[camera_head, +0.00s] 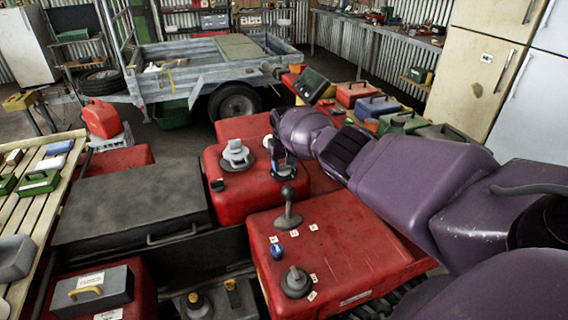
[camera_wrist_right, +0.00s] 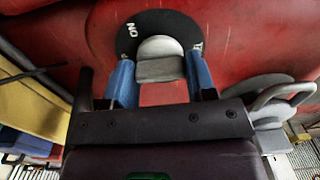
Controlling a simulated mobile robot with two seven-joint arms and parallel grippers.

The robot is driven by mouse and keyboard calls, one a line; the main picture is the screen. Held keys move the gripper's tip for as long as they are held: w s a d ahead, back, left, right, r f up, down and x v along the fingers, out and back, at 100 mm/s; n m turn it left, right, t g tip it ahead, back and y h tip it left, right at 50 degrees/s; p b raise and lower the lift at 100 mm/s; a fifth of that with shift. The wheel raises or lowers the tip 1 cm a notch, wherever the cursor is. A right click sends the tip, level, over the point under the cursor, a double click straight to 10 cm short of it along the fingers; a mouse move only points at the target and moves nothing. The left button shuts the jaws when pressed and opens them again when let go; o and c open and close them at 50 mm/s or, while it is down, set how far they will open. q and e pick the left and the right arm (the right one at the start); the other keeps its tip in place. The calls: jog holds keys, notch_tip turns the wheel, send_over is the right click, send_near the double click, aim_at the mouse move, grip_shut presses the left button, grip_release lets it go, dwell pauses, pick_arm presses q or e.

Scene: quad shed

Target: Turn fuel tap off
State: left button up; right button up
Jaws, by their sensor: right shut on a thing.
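The fuel tap (camera_wrist_right: 160,67) is a grey lever with a rounded hub on a black round plate (camera_wrist_right: 180,20), fixed to a red body. White letters ON show at the plate's left; another marking at its right is partly hidden. My right gripper (camera_wrist_right: 160,78) has its two blue fingers on either side of the lever, shut on it. In the head view the right gripper (camera_head: 283,165) reaches down onto the red body (camera_head: 245,187), and mostly hides the tap there. My left gripper is in neither view.
A grey cap (camera_head: 236,154) stands just left of the right gripper. A grey stick lever (camera_head: 288,210), a blue knob (camera_head: 278,252) and a grey knob (camera_head: 296,282) are on the nearer red panel. A slatted bench (camera_head: 30,222) is at left, a trailer (camera_head: 185,75) behind.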

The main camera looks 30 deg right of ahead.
jog(key=o, duration=0.9)
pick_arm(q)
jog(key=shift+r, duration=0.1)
pick_arm(e)
jog(key=shift+o, duration=0.2)
jog(key=shift+r, duration=0.15)
jog(key=shift+r, duration=0.25)
pick_arm(q)
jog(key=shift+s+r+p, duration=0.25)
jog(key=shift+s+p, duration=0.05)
jog(key=shift+p, duration=0.45)
pick_arm(e)
notch_tip(320, 180, up, 10)
